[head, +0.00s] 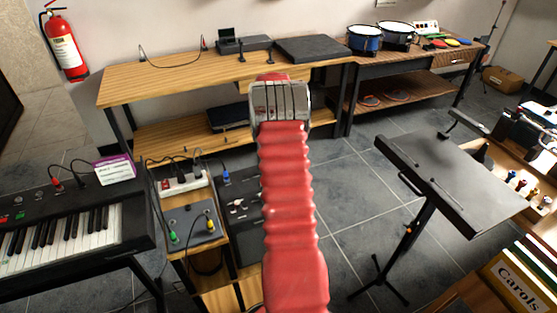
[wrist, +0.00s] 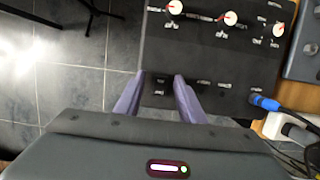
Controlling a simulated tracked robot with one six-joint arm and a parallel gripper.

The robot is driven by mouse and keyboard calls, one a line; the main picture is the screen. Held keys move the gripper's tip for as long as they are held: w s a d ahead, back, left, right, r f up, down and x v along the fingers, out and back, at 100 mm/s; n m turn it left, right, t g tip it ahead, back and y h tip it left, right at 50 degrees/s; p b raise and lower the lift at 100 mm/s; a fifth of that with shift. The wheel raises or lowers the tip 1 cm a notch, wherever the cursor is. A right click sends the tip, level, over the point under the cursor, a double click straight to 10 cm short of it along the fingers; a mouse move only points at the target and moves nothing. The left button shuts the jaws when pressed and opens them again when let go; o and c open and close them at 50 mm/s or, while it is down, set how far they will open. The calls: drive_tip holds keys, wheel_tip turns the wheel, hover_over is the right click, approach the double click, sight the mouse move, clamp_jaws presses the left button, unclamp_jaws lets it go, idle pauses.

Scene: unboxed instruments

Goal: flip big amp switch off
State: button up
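The big amp (head: 240,203) is a dark box, partly hidden behind my red arm in the head view. In the wrist view its black panel (wrist: 205,50) carries white knobs with red marks and small white labels. A small dark switch (wrist: 159,86) sits at the panel's near left part; its on or off position is too small to tell. My gripper (wrist: 160,80) is open, its two purple fingers on either side of the switch area. I cannot tell whether they touch the panel. The gripper is hidden in the head view.
A blue plug (wrist: 264,102) with a cable stands in the panel to the right of my fingers. A white power strip (head: 184,184) and a grey box with green and yellow plugs (head: 192,224) are left of the amp. A music stand (head: 455,180) stands to the right.

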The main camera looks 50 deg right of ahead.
drive_tip(key=shift+r, duration=0.1)
drive_tip(key=v, duration=1.3)
drive_tip(key=shift+r, duration=0.2)
drive_tip(key=shift+w+d, duration=0.1)
drive_tip(key=shift+d, duration=0.05)
